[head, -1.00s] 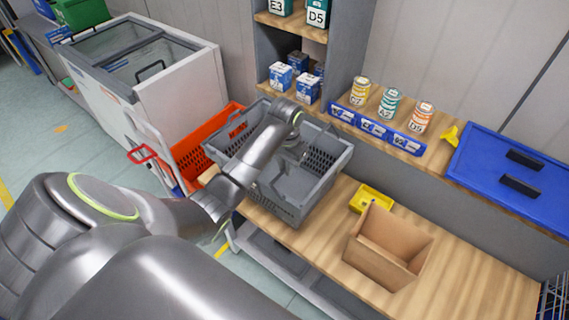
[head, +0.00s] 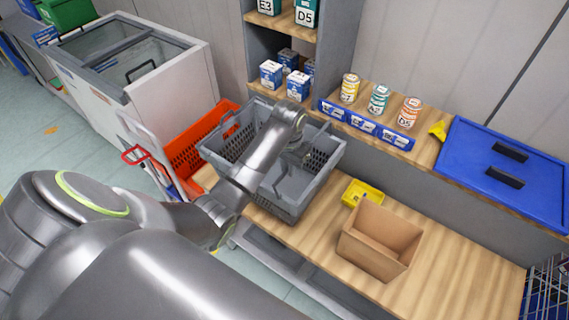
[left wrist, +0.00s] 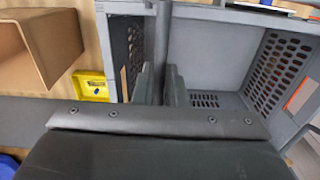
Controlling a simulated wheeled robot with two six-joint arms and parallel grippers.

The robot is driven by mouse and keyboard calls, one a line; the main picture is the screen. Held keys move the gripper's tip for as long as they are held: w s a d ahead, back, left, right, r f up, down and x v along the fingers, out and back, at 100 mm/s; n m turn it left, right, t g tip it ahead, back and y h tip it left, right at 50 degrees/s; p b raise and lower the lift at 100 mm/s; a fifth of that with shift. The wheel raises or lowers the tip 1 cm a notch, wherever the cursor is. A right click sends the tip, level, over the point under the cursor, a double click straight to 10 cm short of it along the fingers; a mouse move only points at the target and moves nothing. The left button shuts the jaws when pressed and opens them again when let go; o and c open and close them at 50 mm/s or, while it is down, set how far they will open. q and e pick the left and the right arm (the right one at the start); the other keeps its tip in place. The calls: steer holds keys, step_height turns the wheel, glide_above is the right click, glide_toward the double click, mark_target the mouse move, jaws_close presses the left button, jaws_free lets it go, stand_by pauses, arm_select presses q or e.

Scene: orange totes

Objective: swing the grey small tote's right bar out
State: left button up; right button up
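The grey small tote (head: 312,178) stands on the left part of the wooden bench, with slotted walls. Its inside also shows in the left wrist view (left wrist: 225,60). My left gripper (head: 300,155) reaches down into the tote. In the left wrist view its two fingers (left wrist: 159,88) point into the tote, a narrow gap apart, with a grey strip (left wrist: 162,35) lined up with the gap. I cannot tell whether this strip is the right bar or whether the fingers touch it. My arm hides part of the tote. My right gripper is not in view.
An orange tote (head: 187,160) stands left of the grey one. A small yellow bin (head: 366,190) and an open cardboard box (head: 376,240) stand to its right. Cans (head: 378,100) and blue-white boxes (head: 285,75) are on shelves behind. The bench's right end is clear.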

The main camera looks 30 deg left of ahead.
arm_select(q)
steer(key=shift+d, duration=0.85)
steer(key=shift+s+d+f, duration=0.1)
steer(key=shift+d+f, duration=0.05)
steer(key=shift+d, duration=0.35)
steer(key=shift+d+f, duration=0.15)
steer(key=shift+d, duration=0.3)
